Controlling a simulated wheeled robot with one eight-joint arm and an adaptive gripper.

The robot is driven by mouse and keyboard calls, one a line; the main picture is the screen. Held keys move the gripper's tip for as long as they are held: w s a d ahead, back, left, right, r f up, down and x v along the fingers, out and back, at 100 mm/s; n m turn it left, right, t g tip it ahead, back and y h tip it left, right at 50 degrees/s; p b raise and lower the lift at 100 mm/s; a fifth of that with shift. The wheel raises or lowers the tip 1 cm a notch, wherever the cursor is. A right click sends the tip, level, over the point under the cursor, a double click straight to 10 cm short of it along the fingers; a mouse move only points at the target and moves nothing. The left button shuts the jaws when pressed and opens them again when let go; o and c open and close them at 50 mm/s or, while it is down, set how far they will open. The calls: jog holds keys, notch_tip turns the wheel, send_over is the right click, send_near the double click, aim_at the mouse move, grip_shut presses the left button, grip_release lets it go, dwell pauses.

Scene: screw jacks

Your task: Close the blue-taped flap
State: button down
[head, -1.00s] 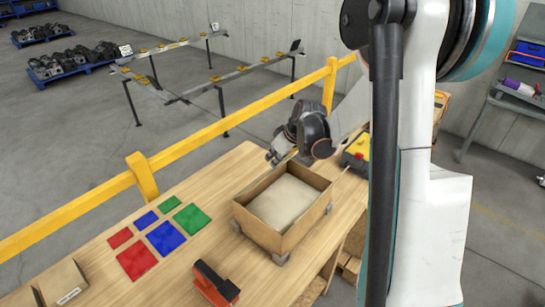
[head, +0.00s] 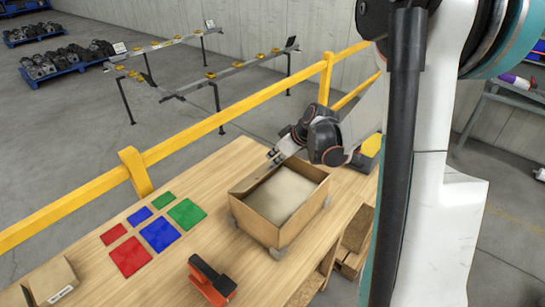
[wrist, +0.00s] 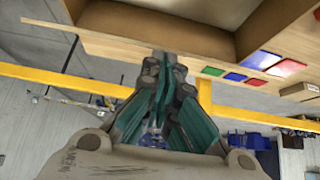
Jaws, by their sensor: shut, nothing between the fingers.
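The open cardboard box (head: 293,229) stands on the wooden table, with its pale inside in view. A narrow cardboard flap (head: 252,178) shows along its far-left edge, seen at a slant. No blue tape can be made out on it. My gripper (head: 274,156) is at the far corner of the box, by the end of this flap; I cannot tell whether they touch. In the wrist view my gripper (wrist: 166,62) has its fingers together and empty, just below the box wall (wrist: 150,22).
Red, blue (head: 160,234) and green (head: 187,213) squares lie left of the box. An orange-and-black tool (head: 210,281) lies in front of it. A smaller box (head: 52,283) sits at the near left. A yellow rail (head: 225,115) runs behind the table.

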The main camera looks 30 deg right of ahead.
jog(key=shift+s+d+f+b, duration=0.3)
jog(key=shift+s+f+b, duration=0.45)
jog(key=shift+f+b, duration=0.15)
jog(key=shift+s+d+f+b, duration=0.3)
jog(key=shift+s+f+b, duration=0.4)
jog(key=shift+f+b, duration=0.2)
jog(key=shift+w+r, duration=0.1)
jog(key=shift+w, duration=0.05)
